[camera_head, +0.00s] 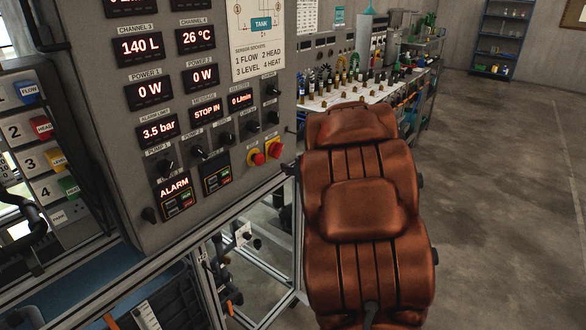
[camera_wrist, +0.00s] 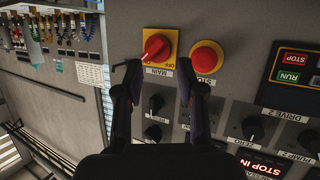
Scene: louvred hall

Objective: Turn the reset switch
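The control panel fills most of the wrist view, turned about upside down. My gripper (camera_wrist: 158,66) is open, with its two dark fingers apart and nothing held. Between the fingers I see a black knob (camera_wrist: 155,102), and another black knob (camera_wrist: 152,133) lies below it. Past the fingertips is the red-on-yellow MAIN switch (camera_wrist: 155,48), with the red STOP button (camera_wrist: 206,58) to its right. In the head view black knobs (camera_head: 273,117) sit above the MAIN switch (camera_head: 275,148). I cannot tell whether the fingers touch the panel.
Lit displays (camera_head: 158,129) and an ALARM unit (camera_head: 174,193) are on the panel. More knobs stand close by, including the ZERO knob (camera_wrist: 252,128). A bench (camera_head: 350,95) with several fittings is behind. The floor (camera_head: 490,200) on the right is clear.

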